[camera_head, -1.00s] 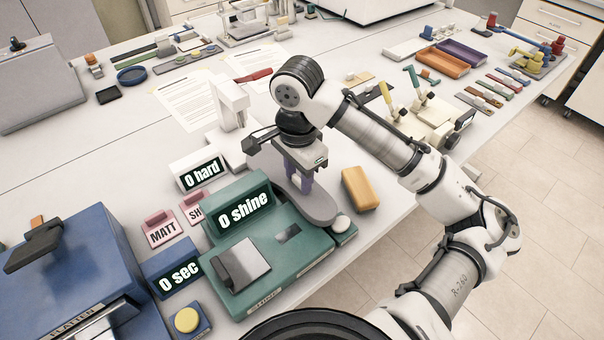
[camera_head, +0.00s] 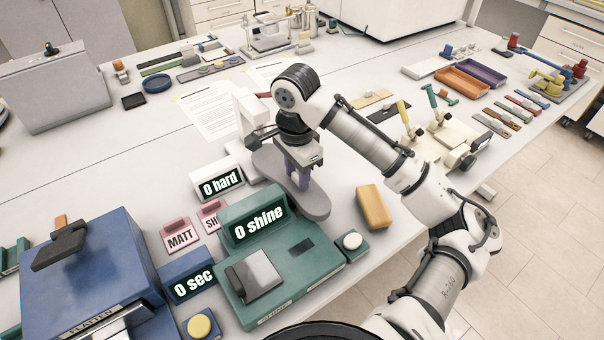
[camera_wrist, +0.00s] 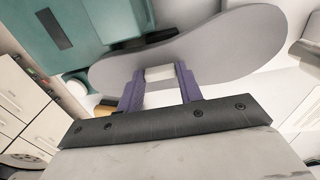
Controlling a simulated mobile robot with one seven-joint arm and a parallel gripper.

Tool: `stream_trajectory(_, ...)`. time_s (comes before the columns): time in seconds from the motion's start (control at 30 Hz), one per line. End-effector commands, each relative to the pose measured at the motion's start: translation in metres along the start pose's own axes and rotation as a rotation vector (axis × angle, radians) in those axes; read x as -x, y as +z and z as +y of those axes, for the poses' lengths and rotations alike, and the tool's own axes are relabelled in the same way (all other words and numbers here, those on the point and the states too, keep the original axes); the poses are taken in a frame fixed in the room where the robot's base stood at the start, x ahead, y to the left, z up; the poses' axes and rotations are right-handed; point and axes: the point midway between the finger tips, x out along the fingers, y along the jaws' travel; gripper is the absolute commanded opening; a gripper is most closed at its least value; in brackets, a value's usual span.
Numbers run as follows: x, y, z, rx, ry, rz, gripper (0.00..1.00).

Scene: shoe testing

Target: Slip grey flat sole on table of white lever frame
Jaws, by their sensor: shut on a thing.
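The grey flat sole (camera_head: 316,206) is held level in my gripper (camera_head: 300,178), above the table between the green shine box and the white upright frame (camera_head: 249,112). My gripper's purple fingers are shut on a small pale block at the middle of the sole; this also shows in the wrist view, with the sole (camera_wrist: 235,45) stretching to both sides of the gripper (camera_wrist: 160,88). The frame stands behind and left of my gripper, with a "0 hard" display (camera_head: 219,184) in front. My gripper and the sole hide its lower part and its table.
The green shine box (camera_head: 285,270) stands just in front of the sole. A yellow-orange block (camera_head: 373,207) lies to the right near the table edge. A cream device with yellow and green levers (camera_head: 447,135) stands further right. Pink blocks (camera_head: 178,236) sit left.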

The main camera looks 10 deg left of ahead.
Motion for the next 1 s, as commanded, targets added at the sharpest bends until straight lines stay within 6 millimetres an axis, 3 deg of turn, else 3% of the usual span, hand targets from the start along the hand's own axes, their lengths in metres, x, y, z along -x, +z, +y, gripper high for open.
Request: stream_trajectory(1.0,-0.005,0.0,-0.058,-0.001,0.0,-0.002,0.05)
